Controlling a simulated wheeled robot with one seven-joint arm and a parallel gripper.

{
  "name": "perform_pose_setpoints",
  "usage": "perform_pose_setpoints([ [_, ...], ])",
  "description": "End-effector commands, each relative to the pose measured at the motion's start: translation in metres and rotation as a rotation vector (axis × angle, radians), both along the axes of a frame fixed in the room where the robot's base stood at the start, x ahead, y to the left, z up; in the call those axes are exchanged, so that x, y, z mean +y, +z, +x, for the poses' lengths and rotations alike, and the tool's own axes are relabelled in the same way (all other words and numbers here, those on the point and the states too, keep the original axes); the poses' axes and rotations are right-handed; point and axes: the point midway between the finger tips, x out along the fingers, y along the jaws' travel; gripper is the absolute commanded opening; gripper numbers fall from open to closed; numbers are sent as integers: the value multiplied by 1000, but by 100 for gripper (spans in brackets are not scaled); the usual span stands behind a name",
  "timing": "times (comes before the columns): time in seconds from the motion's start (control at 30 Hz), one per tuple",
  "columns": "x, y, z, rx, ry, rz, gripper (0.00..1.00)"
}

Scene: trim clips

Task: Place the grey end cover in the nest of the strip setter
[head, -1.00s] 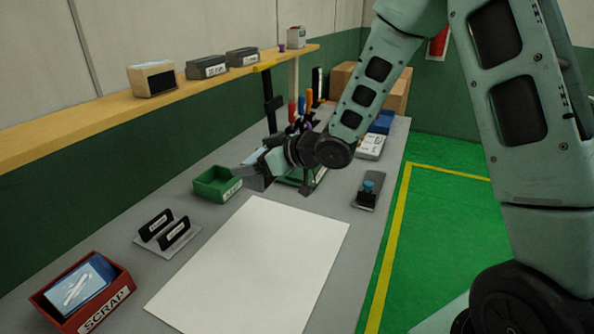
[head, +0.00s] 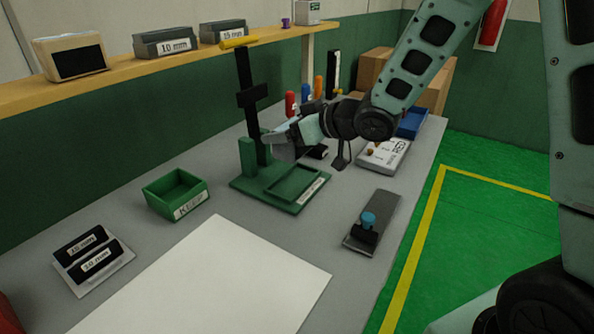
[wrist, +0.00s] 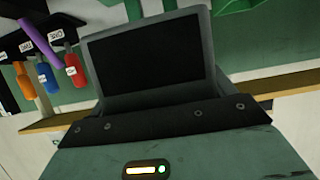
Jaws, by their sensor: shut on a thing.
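The grey end cover (wrist: 204,40) is in my gripper and shows in the wrist view as a grey rim around a dark face. It also shows in the head view (head: 284,149) at the end of my gripper (head: 292,140). My fingertips are hidden from both views. The strip setter is a green press with a black column (head: 247,100) and a yellow handle (head: 238,43). Its nest (head: 294,183), a shallow rectangular recess, looks empty. The cover is held above the setter's base, near the column, apart from the nest in the picture.
A green KEEP bin (head: 175,192) stands left of the setter, with a strip rack (head: 93,262) nearer. A grey block with a blue knob (head: 370,222) lies right. A white sheet (head: 215,285) lies clear in front.

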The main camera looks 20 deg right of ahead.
Motion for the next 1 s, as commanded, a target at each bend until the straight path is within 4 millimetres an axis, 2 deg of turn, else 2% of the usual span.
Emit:
perform_pose_setpoints([
  [0.03,1,-14,-1,5,1,1,56],
  [0.13,1,-32,-1,6,1,2,56],
  [0.37,0,-50,0,2,1,0,56],
  [0.6,1,-81,0,3,1,1,56],
  [1.0,0,-87,0,-1,0,0,56],
])
